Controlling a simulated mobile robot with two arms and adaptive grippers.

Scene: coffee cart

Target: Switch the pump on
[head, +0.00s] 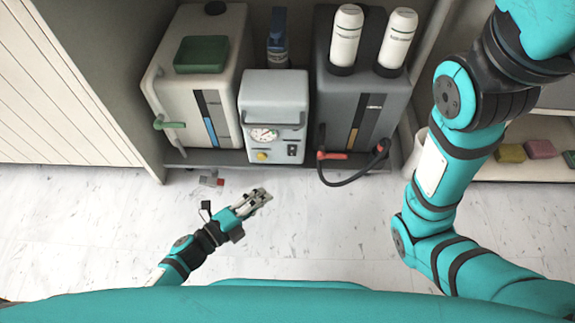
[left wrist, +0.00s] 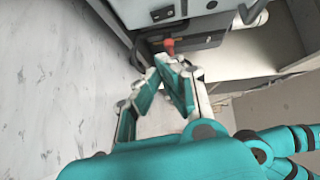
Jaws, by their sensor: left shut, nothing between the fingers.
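The pump (head: 273,108) is a light grey box standing between two larger tanks in the head view. Its front has a round gauge (head: 263,134), a yellow knob (head: 262,155) and a small black switch (head: 291,150). I cannot tell the switch's position. My left gripper (head: 264,194) is shut and empty, in front of and below the pump, apart from it. In the left wrist view its fingers (left wrist: 168,68) converge. My right arm shows at the right, but its gripper is out of view.
A cream tank (head: 195,110) with a green lid stands left, and a dark grey tank (head: 362,100) with two white bottles stands right. A black hose (head: 350,178) with a red fitting hangs in front of the dark tank. The floor in front is mostly clear.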

